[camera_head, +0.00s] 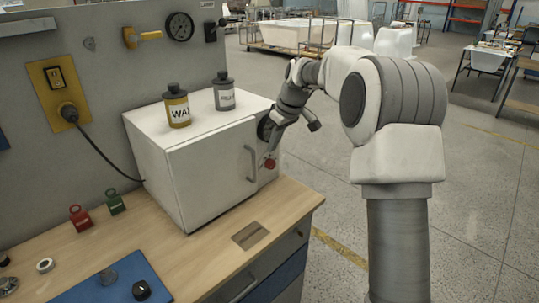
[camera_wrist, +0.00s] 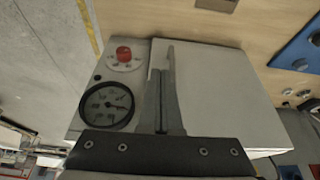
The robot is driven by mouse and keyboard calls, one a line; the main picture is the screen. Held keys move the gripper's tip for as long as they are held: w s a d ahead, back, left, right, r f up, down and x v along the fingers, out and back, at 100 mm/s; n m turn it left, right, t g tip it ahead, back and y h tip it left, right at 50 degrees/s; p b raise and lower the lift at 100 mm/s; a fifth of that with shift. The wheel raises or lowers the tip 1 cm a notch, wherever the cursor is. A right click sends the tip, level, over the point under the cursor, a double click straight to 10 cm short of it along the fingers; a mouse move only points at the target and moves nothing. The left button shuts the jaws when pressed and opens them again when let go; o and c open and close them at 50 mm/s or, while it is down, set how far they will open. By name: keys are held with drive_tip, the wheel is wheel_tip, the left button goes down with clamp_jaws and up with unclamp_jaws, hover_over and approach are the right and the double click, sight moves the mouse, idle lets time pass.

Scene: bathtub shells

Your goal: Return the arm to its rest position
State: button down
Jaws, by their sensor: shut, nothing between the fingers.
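My arm reaches out from the right in the head view. Its end, my gripper (camera_head: 274,140), is at the right side of the front of a white cabinet (camera_head: 205,165), close to its gauge. In the wrist view my gripper (camera_wrist: 166,55) shows its two thin grey fingers together, shut and empty. They overlap the white cabinet (camera_wrist: 215,85) in the picture. I cannot tell whether they touch it.
The cabinet has a red knob (camera_head: 270,163), a gauge (camera_wrist: 107,106) and a door handle (camera_head: 251,163). A yellow bottle (camera_head: 177,107) and a grey bottle (camera_head: 224,93) stand on top. Open floor lies right.

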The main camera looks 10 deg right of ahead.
drive_tip(key=s+r+m+t+h, duration=0.1)
drive_tip(key=s+r+m, duration=0.1)
drive_tip(key=s+r, duration=0.5)
drive_tip(key=s+r+m+h, duration=0.1)
drive_tip(key=s+r, duration=0.2)
drive_tip(key=s, duration=0.8)
drive_tip(key=s+d+f+m, duration=0.1)
drive_tip(key=s+f+m, duration=0.1)
drive_tip(key=s, duration=0.8)
drive_tip(key=s+f+m+t, duration=0.1)
drive_tip(key=s+f+m, duration=0.1)
drive_tip(key=s, duration=0.9)
drive_tip(key=shift+s+d+f+m+h, duration=0.3)
drive_tip(key=shift+d+f+h, duration=0.1)
drive_tip(key=shift+f, duration=0.1)
